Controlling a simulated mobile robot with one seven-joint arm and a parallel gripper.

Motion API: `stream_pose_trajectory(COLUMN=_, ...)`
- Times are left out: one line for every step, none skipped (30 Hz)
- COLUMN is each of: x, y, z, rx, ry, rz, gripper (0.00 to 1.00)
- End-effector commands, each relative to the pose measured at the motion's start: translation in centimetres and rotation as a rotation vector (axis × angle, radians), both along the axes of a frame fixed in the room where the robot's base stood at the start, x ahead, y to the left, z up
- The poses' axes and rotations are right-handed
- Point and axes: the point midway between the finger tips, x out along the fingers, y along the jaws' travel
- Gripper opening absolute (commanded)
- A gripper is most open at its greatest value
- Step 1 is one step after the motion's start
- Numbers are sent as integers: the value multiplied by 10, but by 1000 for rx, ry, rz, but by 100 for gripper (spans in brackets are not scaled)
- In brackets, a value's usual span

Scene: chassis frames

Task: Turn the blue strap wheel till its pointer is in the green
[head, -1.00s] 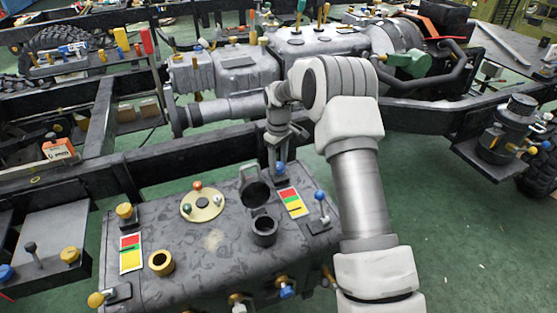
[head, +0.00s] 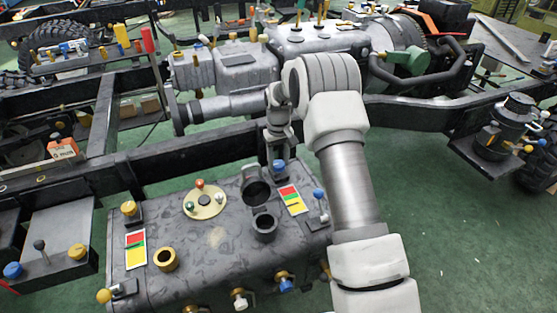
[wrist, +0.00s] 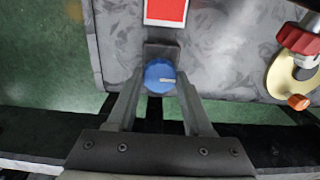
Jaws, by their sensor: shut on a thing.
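The blue strap wheel (wrist: 160,76) is a small round knob with a short white pointer mark, in the middle of the wrist view. The mark points to the right there. My gripper (wrist: 158,92) has one finger on each side of the wheel and is shut on it. In the head view the wheel (head: 279,165) shows at the far edge of the dark grey tank (head: 215,240), just below my gripper (head: 278,152). A striped card (head: 291,199) with red, green and yellow lies beside the wheel; the wrist view shows only its red part (wrist: 166,10).
An open-lidded filler neck (head: 265,227) and a round beige plate with small knobs (head: 204,203) are on the tank top. A blue-tipped lever (head: 318,194) stands right of the card. A dark frame rail (head: 190,158) runs just behind the tank.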

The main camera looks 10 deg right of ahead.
Motion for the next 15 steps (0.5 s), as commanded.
stream_pose_trajectory(x=1, y=0, z=1, rx=1, ry=-4, rz=0, gripper=0)
stream_pose_trajectory(x=1, y=0, z=1, rx=1, ry=-4, rz=0, gripper=0)
stream_pose_trajectory(x=1, y=0, z=1, rx=1, ry=-4, rz=0, gripper=0)
stream_pose_trajectory(x=1, y=0, z=1, rx=1, ry=-4, rz=0, gripper=0)
stream_pose_trajectory(x=1, y=0, z=1, rx=1, ry=-4, rz=0, gripper=0)
stream_pose_trajectory(x=1, y=0, z=1, rx=1, ry=-4, rz=0, gripper=0)
stream_pose_trajectory(x=1, y=0, z=1, rx=1, ry=-4, rz=0, gripper=0)
stream_pose_trajectory(x=1, y=0, z=1, rx=1, ry=-4, rz=1, gripper=0)
stream_pose_trajectory(x=1, y=0, z=1, rx=1, ry=-4, rz=1, gripper=56)
stream_pose_trajectory(x=1, y=0, z=1, rx=1, ry=-4, rz=1, gripper=62)
stream_pose_trajectory(x=1, y=0, z=1, rx=1, ry=-4, rz=1, gripper=67)
stream_pose_trajectory(x=1, y=0, z=1, rx=1, ry=-3, rz=1, gripper=74)
stream_pose_trajectory(x=1, y=0, z=1, rx=1, ry=-3, rz=1, gripper=80)
stream_pose_trajectory(x=1, y=0, z=1, rx=1, ry=-3, rz=1, gripper=81)
stream_pose_trajectory(x=1, y=0, z=0, rx=0, ry=-2, rz=1, gripper=81)
